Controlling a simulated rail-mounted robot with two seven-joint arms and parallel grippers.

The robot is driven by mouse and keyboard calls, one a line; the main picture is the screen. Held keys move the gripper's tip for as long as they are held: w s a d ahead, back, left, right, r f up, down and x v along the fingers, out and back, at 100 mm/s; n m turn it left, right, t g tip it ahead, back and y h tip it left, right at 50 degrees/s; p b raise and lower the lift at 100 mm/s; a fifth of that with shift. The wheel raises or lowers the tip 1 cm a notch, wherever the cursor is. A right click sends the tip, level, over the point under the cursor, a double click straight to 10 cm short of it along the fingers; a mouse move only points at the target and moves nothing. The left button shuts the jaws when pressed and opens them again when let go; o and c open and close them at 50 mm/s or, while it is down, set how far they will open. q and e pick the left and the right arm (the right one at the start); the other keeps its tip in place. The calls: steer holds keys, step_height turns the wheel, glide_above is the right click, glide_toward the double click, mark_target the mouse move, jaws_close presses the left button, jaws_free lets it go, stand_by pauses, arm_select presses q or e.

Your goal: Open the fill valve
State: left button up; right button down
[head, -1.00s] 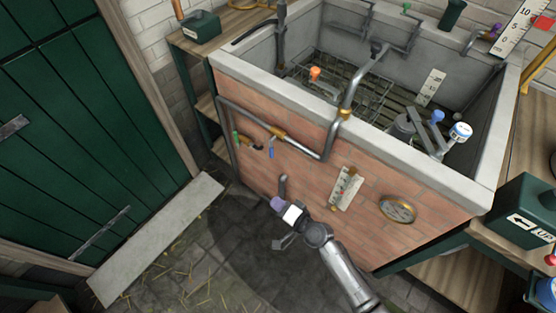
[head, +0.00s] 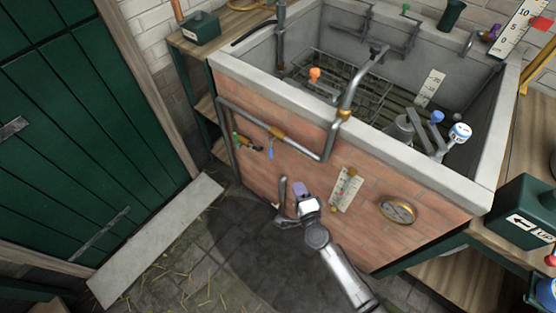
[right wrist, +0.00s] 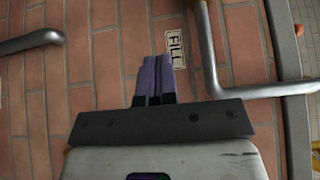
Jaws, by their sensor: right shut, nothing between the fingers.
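A grey pipe (head: 308,153) runs along the brick front of the vat. It carries a brass fitting (head: 277,133) with a blue-handled lever (head: 271,153) hanging down. A brass piece with a green handle (head: 236,138) is farther left. A "FILL" label (right wrist: 175,48) on the bricks shows beside the pipe (right wrist: 212,70) in the right wrist view. My right gripper (head: 301,188) is in front of the bricks, below the pipe bend and right of the lever, apart from it. Its purple fingers (right wrist: 153,80) are together and empty. My left gripper is out of view.
A short upright grey pipe (head: 283,190) stands just left of my right gripper. The vat's stone rim (head: 270,84) is above. The stone floor (head: 205,245) at left is open.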

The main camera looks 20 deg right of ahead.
steer(key=shift+w, duration=0.1)
steer(key=w+a+b, duration=0.1)
steer(key=w+b, duration=0.2)
steer(key=w, duration=1)
steer(key=shift+a+b, duration=0.3)
steer(key=shift+s, duration=0.1)
